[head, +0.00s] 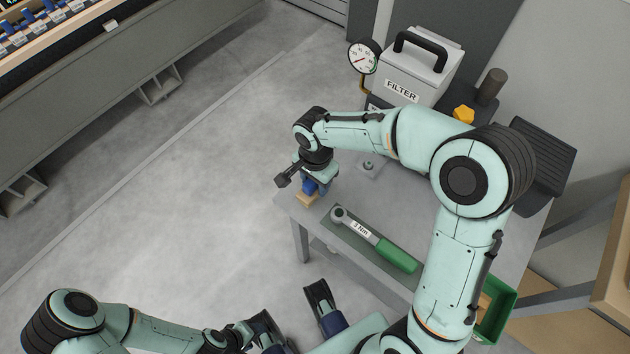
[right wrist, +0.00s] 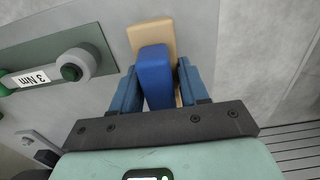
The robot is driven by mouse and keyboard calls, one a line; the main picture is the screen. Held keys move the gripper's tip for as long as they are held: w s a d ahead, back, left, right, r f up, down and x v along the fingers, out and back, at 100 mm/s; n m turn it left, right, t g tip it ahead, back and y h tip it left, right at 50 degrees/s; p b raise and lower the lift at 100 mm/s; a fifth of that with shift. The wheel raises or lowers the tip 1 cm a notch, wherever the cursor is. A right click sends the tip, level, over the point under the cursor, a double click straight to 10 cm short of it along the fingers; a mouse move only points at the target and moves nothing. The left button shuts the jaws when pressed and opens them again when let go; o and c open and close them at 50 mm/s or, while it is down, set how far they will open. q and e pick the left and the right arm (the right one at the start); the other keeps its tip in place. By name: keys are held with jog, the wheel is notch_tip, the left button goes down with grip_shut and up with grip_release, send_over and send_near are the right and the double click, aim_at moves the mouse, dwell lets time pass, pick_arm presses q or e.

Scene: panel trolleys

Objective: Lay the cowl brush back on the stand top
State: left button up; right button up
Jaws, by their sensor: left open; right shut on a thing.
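The cowl brush has a blue grip (head: 311,186) and a tan brush part (head: 306,198). It is at the left corner of the grey stand top (head: 330,232). My right gripper (head: 318,184) is shut on the blue grip. In the right wrist view the blue grip (right wrist: 154,78) is between the two blue fingers, and the tan part (right wrist: 152,37) points away over the stand's surface. Whether the brush touches the top or hovers just above it, I cannot tell. My left gripper (head: 291,312) is open and empty, low in front of the stand.
A torque wrench (head: 395,256) with a green handle lies on the stand top, right of the brush. The filter box (head: 415,78), gauge (head: 364,57) and yellow knob (head: 464,114) are behind. A green bin (head: 497,305) is at the right. Open floor lies left.

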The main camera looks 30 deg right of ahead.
jog(key=shift+f, duration=0.15)
jog(key=shift+f, duration=0.15)
jog(key=o, duration=1.1)
jog(key=shift+r, duration=0.6)
notch_tip(320, 180, up, 11)
jog(key=p, duration=0.2)
jog(key=shift+r+p, duration=0.2)
jog(key=shift+p, duration=0.1)
